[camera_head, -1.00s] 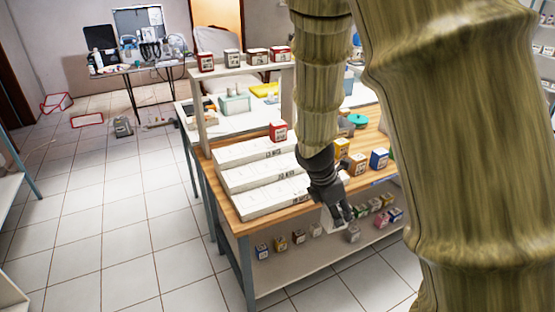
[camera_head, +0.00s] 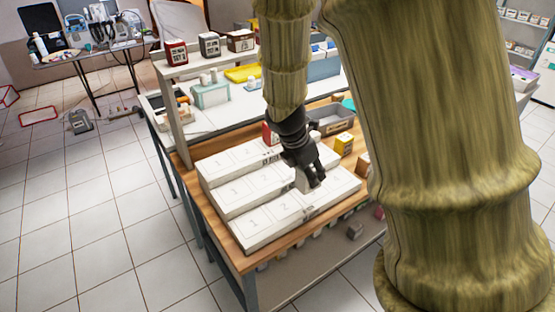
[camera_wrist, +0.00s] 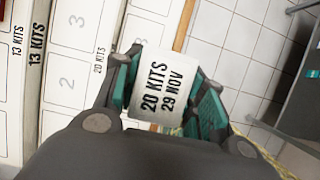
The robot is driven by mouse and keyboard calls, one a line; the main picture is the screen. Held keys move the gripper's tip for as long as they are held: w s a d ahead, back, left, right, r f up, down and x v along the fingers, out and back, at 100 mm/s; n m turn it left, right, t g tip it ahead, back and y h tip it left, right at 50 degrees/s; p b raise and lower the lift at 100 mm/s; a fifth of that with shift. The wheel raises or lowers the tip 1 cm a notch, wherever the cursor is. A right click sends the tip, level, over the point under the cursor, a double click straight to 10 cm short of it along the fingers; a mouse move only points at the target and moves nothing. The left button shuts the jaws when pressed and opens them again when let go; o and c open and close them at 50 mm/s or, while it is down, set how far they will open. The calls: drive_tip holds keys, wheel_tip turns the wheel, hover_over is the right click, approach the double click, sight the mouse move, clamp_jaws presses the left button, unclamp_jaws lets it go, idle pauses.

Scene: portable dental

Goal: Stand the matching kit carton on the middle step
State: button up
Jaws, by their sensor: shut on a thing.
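My gripper (camera_head: 305,174) is shut on a white carton (camera_head: 309,185). In the wrist view the carton (camera_wrist: 165,62) sits between the green-padded fingers and its label reads 20 KITS, 29 NOV. A white three-step rack (camera_head: 265,228) stands on the wooden table, with numbered squares on its steps. The middle step (camera_head: 236,196) shows bare squares at its left end. The gripper holds the carton over the right part of the rack; whether it touches a step I cannot tell. In the wrist view, rack labels (camera_wrist: 98,60) read 20 KITS and 13 KITS.
A red carton (camera_head: 269,134) shows behind my arm near the top step. A yellow carton (camera_head: 344,143) and a grey tray (camera_head: 332,120) are right of the rack. A raised shelf (camera_head: 195,64) with several cartons stands behind. More cartons sit on the lower shelf.

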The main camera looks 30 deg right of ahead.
drive_tip(key=w+d+p, duration=0.1)
drive_tip(key=w, duration=0.4)
drive_tip(key=w+d+f+p, duration=0.1)
drive_tip(key=w+d, duration=0.1)
drive_tip(key=w, duration=0.3)
drive_tip(key=w+d+p, duration=0.1)
drive_tip(key=w, duration=0.4)
drive_tip(key=shift+d+f, duration=0.15)
drive_tip(key=shift+f, duration=0.1)
drive_tip(key=shift+f+p, duration=0.7)
drive_tip(key=shift+f, duration=1.05)
drive_tip(key=shift+s+f, duration=0.1)
drive_tip(key=o, duration=1)
drive_tip(key=b+v, duration=0.1)
drive_tip(key=v, duration=1.1)
drive_tip(key=shift+b, duration=0.4)
